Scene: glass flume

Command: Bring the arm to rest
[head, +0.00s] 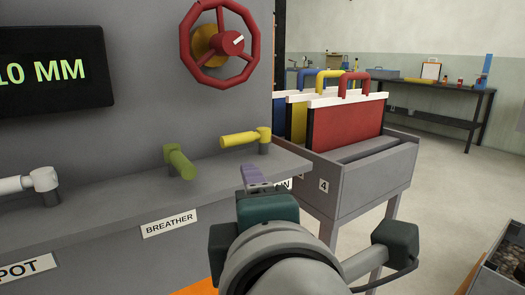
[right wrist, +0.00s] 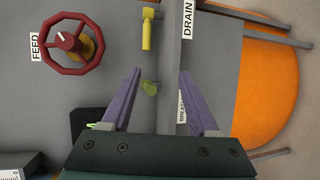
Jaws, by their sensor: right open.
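My right arm comes in at the bottom of the head view, ending in my right gripper (head: 255,177) in front of the grey ledge (head: 110,195), near its right end. In the right wrist view its two purple fingers (right wrist: 160,72) are spread wide. Nothing is held between them. In the head view this lever (head: 180,162) stands on the ledge above the BREATHER label, left of the gripper. A yellow lever (head: 240,139) stands just behind the gripper. My left gripper is not in view.
A red handwheel (head: 220,40) and a dark display (head: 50,70) reading "10 MM" are on the grey panel. A white lever (head: 20,184) stands at left. A grey rack (head: 370,180) holds red, yellow and blue panels at right. Floor beyond is open, with a dark bench (head: 440,115) behind.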

